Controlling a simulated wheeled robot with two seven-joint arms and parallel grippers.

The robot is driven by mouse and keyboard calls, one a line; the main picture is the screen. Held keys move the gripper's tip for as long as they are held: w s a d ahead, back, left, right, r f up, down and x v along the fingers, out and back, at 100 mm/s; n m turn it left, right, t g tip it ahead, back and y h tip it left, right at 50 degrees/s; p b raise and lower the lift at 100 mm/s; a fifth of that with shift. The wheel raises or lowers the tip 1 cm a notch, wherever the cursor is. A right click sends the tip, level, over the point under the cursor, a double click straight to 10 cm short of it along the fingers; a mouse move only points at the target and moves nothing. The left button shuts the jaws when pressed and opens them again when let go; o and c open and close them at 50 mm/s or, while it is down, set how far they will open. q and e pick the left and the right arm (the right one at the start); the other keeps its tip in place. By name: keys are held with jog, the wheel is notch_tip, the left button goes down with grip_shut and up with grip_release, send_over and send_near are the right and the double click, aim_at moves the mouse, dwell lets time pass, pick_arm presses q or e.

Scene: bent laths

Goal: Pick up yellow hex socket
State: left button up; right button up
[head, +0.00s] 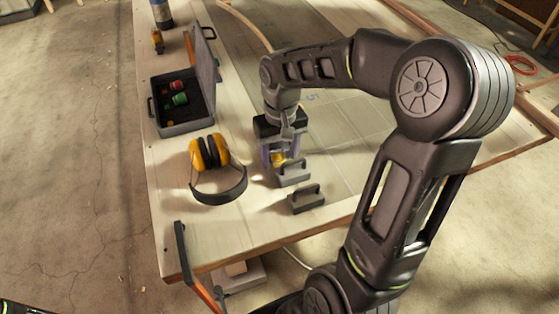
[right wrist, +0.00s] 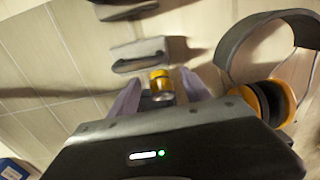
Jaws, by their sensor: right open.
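The yellow hex socket (head: 279,158) is on the light wooden table, partly hidden by my right gripper in the head view. In the right wrist view the socket (right wrist: 159,80) shows a yellow body with a shiny metal-like side, between the two fingers. My right gripper (head: 280,160) points down over it. Its pale purple fingers also show in the right wrist view (right wrist: 160,92), spread apart on either side of the socket with visible gaps. Whether a finger touches it cannot be told. My left gripper is not in view.
Two grey handled blocks (head: 295,173) (head: 307,199) sit close in front of the gripper. Yellow-and-black earmuffs (head: 209,155) lie to the left. An open dark case (head: 186,128) holds red and green pieces. A clamp (head: 182,252) grips the table's near edge.

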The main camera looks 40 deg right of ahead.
aim_at(279, 156)
jog(key=shift+c, duration=0.4)
grip_shut()
jog(key=shift+r, duration=0.15)
notch_tip(279, 156, up, 10)
jog(key=shift+b, duration=0.35)
dwell(0.8)
